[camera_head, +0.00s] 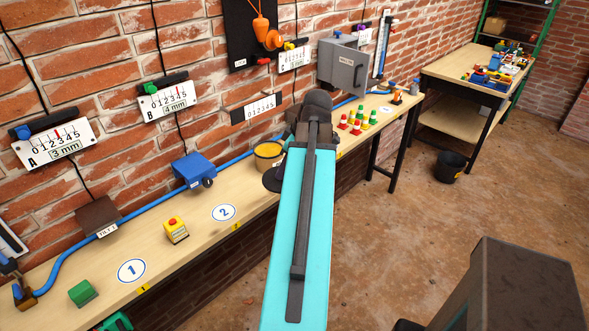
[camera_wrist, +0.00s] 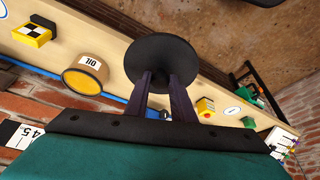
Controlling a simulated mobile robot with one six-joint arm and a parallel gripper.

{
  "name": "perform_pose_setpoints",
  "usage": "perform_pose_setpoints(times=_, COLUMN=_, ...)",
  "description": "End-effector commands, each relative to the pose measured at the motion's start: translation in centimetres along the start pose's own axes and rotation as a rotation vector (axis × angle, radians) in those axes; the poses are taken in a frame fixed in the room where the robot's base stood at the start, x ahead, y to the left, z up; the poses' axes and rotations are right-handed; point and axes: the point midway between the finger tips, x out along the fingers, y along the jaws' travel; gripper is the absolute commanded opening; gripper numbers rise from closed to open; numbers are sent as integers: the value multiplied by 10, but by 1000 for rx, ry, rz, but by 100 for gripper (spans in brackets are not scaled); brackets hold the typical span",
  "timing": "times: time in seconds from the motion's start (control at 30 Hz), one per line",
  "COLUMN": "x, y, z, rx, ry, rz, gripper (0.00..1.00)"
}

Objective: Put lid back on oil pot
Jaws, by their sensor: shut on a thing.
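The oil pot (camera_head: 268,156) stands on the wall bench, a round yellowish pot with an open top showing amber inside. It also shows in the wrist view (camera_wrist: 84,77), with its white OIL label. The lid (camera_wrist: 161,64) is a round black disc. My gripper (camera_wrist: 168,88) is shut on the lid, its two dark fingers meeting its underside or knob; which one, I cannot tell. In the head view the lid (camera_head: 272,181) shows as a dark disc in front of the pot, apart from its rim. My arm hides the fingers there.
A yellow block with a checker mark (camera_wrist: 31,34) lies beyond the pot. A yellow box with a red button (camera_head: 176,230), a green block (camera_head: 83,292) and a blue vise-like box (camera_head: 193,170) stand along the bench. Coloured cones (camera_head: 357,122) stand right of my arm. The brick wall is behind.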

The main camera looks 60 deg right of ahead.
Motion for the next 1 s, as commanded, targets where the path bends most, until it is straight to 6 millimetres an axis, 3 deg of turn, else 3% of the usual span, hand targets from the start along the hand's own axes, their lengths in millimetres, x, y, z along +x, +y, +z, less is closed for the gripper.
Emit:
perform_pose_setpoints(times=0.37, x=21, y=-24, z=-58, rx=3, ry=1, rz=2, gripper=0)
perform_pose_setpoints(times=1.0, x=67, y=-108, z=-188, rx=24, ry=1, rz=10, gripper=0)
